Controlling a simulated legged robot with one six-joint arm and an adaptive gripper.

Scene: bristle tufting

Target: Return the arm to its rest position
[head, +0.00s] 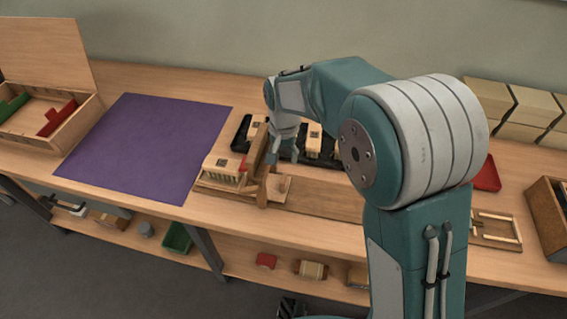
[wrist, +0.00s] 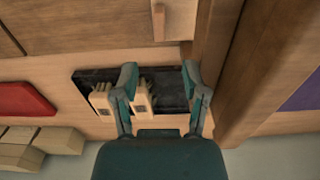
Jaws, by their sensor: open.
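My arm is raised and bent over the workbench, its forearm reaching left in the head view. My gripper (wrist: 160,78) is open and empty in the wrist view, its two fingers apart above a black tray (wrist: 170,77). Pale wooden brush blocks (wrist: 141,98) with bristles lie in that tray, beneath and beside the left finger. In the head view, the gripper (head: 276,148) is close behind an upright wooden post (head: 264,185) and partly hidden. I cannot tell whether it touches the post.
The wooden fixture (head: 290,190) holds a brush block (head: 224,168) at its left. A purple mat (head: 145,145) lies clear. An open wooden box (head: 50,130) stands far left. A red tray (head: 488,175) and cardboard boxes (head: 505,105) are at the right. The wall is behind the bench.

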